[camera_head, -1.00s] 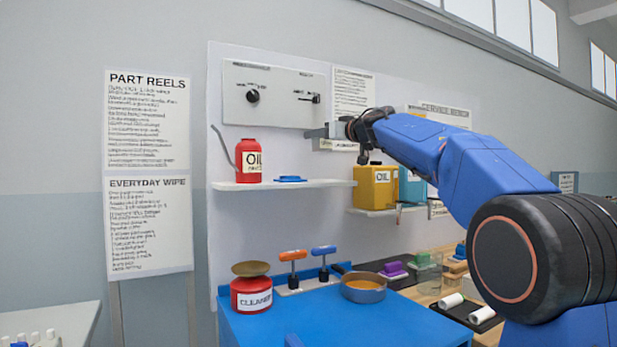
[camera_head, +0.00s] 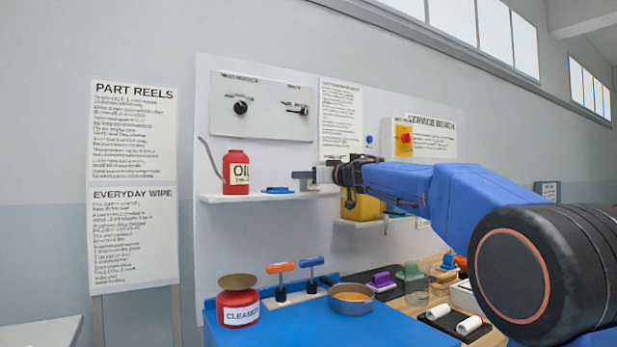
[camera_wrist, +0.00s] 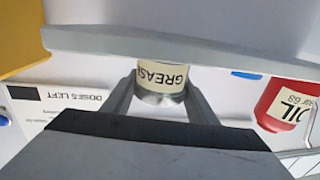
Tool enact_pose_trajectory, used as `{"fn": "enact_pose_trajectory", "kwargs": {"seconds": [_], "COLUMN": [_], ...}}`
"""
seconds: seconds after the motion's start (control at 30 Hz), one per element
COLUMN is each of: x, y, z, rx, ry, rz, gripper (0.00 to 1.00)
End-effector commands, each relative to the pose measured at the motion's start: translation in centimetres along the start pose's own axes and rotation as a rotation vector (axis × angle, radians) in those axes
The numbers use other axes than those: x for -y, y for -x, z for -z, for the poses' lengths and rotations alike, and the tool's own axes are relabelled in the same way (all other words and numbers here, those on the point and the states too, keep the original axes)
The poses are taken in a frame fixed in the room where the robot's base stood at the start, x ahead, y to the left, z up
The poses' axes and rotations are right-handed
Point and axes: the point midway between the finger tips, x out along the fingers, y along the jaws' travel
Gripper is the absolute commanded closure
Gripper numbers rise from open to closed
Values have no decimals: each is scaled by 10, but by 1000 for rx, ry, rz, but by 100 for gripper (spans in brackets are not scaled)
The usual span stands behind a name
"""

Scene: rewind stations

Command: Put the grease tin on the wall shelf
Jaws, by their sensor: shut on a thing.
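The grease tin (camera_wrist: 162,78), with a cream label and silvery end, is between the two grey fingers of my gripper (camera_wrist: 160,92) in the wrist view. My gripper is shut on it. The label reads upside down there. The wall shelf (camera_wrist: 100,41) crosses that view just beyond the tin and hides one end of it. In the head view, my gripper (camera_head: 309,180) is at the right end of the white wall shelf (camera_head: 235,198), close to its surface. I cannot tell whether the tin touches the shelf.
On the shelf stand a red oil can (camera_head: 236,173) and a flat blue lid (camera_head: 278,190), left of my gripper. A yellow container (camera_head: 362,207) sits on a lower shelf behind my arm. The blue bench (camera_head: 330,325) below holds a cleaner tin (camera_head: 238,307) and a pan (camera_head: 351,298).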

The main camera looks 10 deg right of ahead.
Motion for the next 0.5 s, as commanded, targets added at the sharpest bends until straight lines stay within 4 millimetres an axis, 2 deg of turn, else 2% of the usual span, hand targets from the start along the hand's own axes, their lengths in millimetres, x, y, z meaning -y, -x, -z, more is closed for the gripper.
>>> {"fn": "enact_pose_trajectory", "kwargs": {"seconds": [0.17,0.2,0.27,0.5], "x": [0,0,0,0], "y": [0,0,0,0], "z": [-3,-3,-3,-3], "rx": [0,0,0,0], "ry": [-1,-1,-1,-1], "rz": [0,0,0,0], "gripper": [80,40,29,29]}}
